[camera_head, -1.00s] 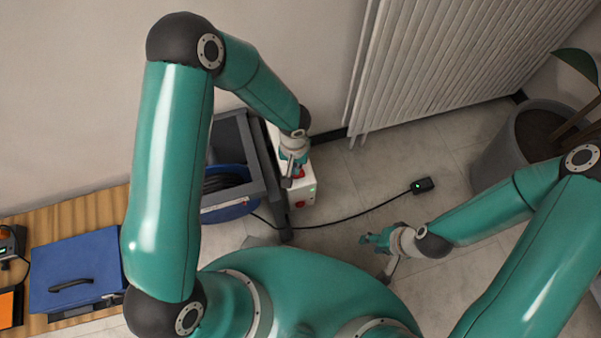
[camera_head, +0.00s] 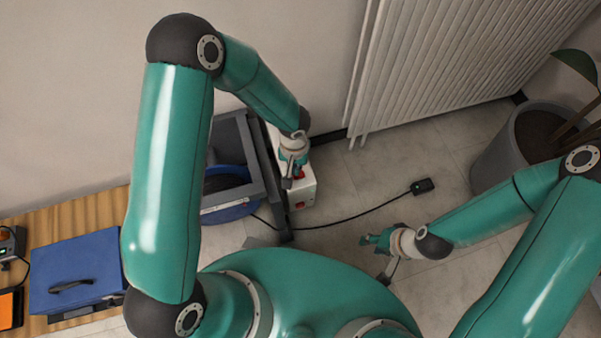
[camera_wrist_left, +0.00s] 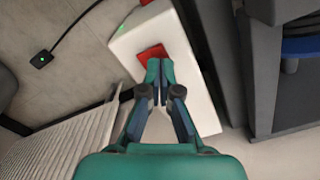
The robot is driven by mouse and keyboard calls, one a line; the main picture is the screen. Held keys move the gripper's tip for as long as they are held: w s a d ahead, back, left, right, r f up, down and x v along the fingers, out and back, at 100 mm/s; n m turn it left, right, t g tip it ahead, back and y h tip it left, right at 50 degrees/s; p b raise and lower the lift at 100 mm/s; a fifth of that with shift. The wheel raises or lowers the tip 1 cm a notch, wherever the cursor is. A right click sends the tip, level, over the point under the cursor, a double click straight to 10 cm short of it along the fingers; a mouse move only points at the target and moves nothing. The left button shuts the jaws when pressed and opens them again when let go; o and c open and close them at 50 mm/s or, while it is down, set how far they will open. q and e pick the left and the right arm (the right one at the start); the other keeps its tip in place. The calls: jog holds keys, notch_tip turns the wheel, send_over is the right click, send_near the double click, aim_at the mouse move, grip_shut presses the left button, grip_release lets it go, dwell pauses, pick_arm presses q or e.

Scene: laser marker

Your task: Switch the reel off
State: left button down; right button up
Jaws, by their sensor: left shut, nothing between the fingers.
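The reel (camera_head: 230,211) is blue with dark cable wound in it, inside a dark grey frame (camera_head: 270,190). A white box (camera_head: 308,190) is at the frame's right side and carries a red switch (camera_wrist_left: 152,53). My left gripper (camera_wrist_left: 160,66) is shut and empty, its fingertips at the red switch and partly covering it; whether they touch cannot be told. In the head view my left gripper (camera_head: 288,182) is over the white box. My right gripper (camera_head: 368,240) is over the floor, away from the reel; its jaws are too small to judge.
A black cable runs over the floor to a small black box (camera_head: 422,187), which shows a green light in the wrist view. A ribbed radiator (camera_head: 440,60) and a grey plant pot (camera_head: 505,150) stand right. A blue case (camera_head: 75,265) lies on a wooden surface left.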

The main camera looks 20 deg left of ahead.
pick_arm(q)
jog(key=shift+f+b, duration=1.15)
jog(key=shift+b, duration=0.2)
dwell(0.7)
jog(key=shift+r, duration=0.15)
jog(key=shift+r+p, duration=2.1)
jog(key=shift+r, duration=1.3)
